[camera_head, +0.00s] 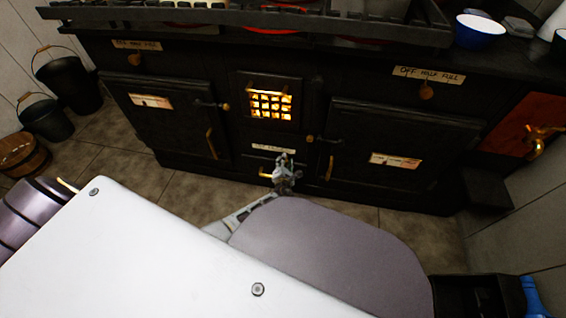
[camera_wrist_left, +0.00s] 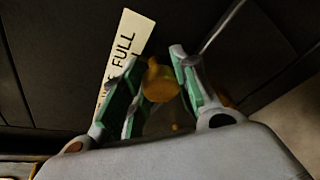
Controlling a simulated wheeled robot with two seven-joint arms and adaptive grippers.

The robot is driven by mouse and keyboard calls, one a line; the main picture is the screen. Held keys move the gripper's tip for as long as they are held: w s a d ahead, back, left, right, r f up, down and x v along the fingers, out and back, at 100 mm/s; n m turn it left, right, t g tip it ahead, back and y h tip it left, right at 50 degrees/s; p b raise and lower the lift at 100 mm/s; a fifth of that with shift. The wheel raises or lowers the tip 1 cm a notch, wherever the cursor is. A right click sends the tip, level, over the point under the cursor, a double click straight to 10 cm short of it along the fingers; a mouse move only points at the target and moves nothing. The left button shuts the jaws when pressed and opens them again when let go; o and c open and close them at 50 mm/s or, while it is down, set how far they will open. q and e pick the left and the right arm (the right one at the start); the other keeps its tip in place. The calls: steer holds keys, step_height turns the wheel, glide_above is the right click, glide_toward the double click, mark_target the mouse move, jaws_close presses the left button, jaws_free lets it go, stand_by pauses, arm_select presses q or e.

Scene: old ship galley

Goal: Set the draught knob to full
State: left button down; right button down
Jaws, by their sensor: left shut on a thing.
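A black stove (camera_head: 250,190) fills the view ahead. My left gripper (camera_head: 284,165) is at its lower middle, just below a pale label strip (camera_head: 270,148). In the left wrist view the fingers (camera_wrist_left: 157,75) are on either side of a round brass knob (camera_wrist_left: 160,84) and shut on it. The label (camera_wrist_left: 122,52) beside the knob shows the word FULL at its upper end. In the head view the gripper covers this knob, and I cannot tell which mark it points to. My right gripper is not in view.
Two other labelled brass knobs are on the stove's upper front, one left (camera_head: 134,60) and one right (camera_head: 426,92). A glowing grate (camera_head: 270,104) is above my gripper. Oven doors with brass handles flank it. Buckets (camera_head: 68,80) stand on the floor at left.

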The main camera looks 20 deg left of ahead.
arm_select(q)
steer(key=c, duration=1.1)
jaws_free()
steer(key=shift+d, duration=0.35)
steer(key=shift+o, duration=0.2)
steer(key=shift+a, duration=0.1)
steer(key=v, duration=1.2)
steer(key=shift+r, duration=0.1)
